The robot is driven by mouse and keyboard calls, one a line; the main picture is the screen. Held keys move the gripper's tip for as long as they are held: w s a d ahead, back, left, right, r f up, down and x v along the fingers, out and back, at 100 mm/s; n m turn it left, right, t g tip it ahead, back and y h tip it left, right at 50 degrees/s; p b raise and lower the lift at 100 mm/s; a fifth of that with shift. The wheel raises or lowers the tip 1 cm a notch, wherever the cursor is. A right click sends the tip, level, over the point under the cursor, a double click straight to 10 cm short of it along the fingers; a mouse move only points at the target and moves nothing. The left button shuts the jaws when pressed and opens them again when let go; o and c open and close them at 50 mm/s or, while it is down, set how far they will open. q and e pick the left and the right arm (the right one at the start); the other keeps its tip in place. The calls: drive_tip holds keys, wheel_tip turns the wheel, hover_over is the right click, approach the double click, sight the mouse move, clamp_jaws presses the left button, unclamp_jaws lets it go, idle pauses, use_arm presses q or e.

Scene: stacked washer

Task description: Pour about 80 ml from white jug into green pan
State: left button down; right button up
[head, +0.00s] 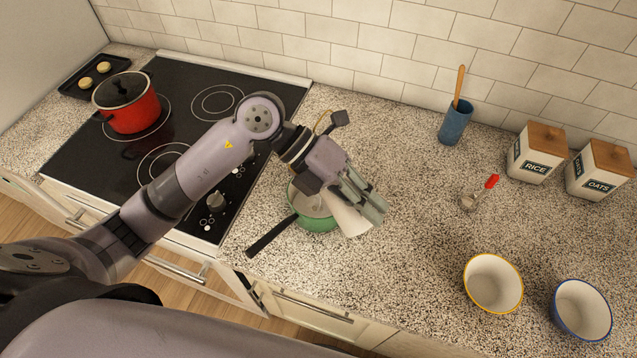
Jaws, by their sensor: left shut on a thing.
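The green pan (318,225) sits on the speckled counter just right of the stove, its black handle pointing to the lower left. My left gripper (365,200) is over the pan's right side, shut on the white jug (350,218). The jug is tilted, and its pale body shows below the fingers at the pan's right rim. My arm and gripper hide much of the jug and part of the pan. Something pale shows inside the pan, but I cannot tell if it is liquid. My right gripper is not in view.
A red pot (132,112) stands on the black stove (205,75), beside a dark baking tray (70,88). A blue utensil cup (455,124), a rice canister (533,158) and an oats canister (597,174) stand along the wall. A yellow-rimmed bowl (492,284) and a blue-rimmed bowl (581,311) stand right.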

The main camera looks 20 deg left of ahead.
use_arm(q)
drive_tip(key=shift+w+a+r+g+h, duration=0.3)
drive_tip(key=shift+a+r+h, duration=0.05)
drive_tip(key=shift+r+h, duration=0.3)
idle(0.8)
drive_tip(key=shift+s+d+f+t+y, duration=0.25)
drive_tip(key=shift+d+f+t+y, duration=0.05)
drive_tip(key=shift+f+y, duration=0.3)
drive_tip(key=shift+s+d+f+t+y, duration=0.25)
drive_tip(key=shift+d+f+t+y, duration=0.05)
drive_tip(key=shift+f+y, duration=0.25)
drive_tip(key=shift+s+d+f+m+t+y, duration=0.2)
drive_tip(key=shift+d+f+t+y, duration=0.1)
drive_tip(key=shift+f+y, duration=0.3)
drive_tip(key=shift+s+d+f+m+t+y, duration=0.15)
drive_tip(key=shift+d+f+m+t+y, duration=0.2)
drive_tip(key=shift+f, duration=0.3)
drive_tip(key=shift+s+d+f+m+t+y, duration=0.1)
drive_tip(key=shift+s+d+f+t+y, duration=0.1)
drive_tip(key=shift+f+y, duration=0.4)
drive_tip(key=shift+f, duration=0.1)
